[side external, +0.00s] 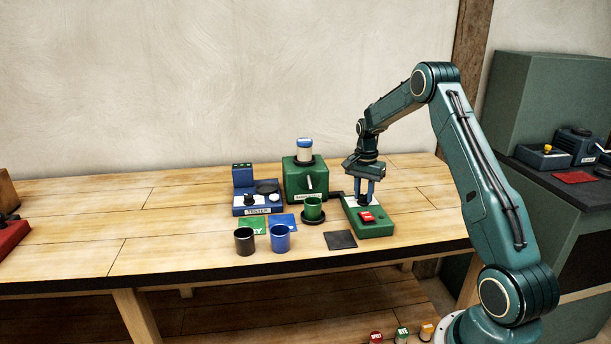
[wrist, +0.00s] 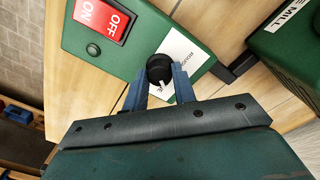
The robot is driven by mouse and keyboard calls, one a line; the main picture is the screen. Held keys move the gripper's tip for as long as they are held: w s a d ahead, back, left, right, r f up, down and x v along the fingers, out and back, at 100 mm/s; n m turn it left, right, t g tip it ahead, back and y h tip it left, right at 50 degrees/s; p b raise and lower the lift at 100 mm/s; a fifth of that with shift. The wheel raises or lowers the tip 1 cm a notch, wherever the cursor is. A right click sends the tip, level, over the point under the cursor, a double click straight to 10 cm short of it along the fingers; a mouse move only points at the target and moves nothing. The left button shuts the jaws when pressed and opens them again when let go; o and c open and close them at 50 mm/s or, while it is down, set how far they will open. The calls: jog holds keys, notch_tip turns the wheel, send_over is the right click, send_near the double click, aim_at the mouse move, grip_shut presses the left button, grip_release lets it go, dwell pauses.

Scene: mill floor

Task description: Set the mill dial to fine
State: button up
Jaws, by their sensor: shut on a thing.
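The mill dial (wrist: 159,67) is a black round knob with a white pointer line, on a white label plate (wrist: 186,52) of a green control box (side external: 375,230). My gripper (wrist: 160,76) has its blue fingers on either side of the dial and is shut on it. The pointer faces the gripper side in the wrist view. "ROUGH" is partly readable on the label; other lettering is hidden by the knob and fingers. In the side view my gripper (side external: 364,200) comes down from above, and the dial is not clear there.
A blue tester (side external: 258,200) and two cups stand further left. The front right tabletop is clear.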

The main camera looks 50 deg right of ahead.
aim_at(363, 195)
jog(key=shift+d+r+m, duration=0.1)
jog(key=shift+r+m, duration=0.05)
jog(key=shift+m, duration=1.45)
jog(key=o, duration=1)
notch_tip(363, 195, up, 14)
jog(key=shift+w, duration=0.15)
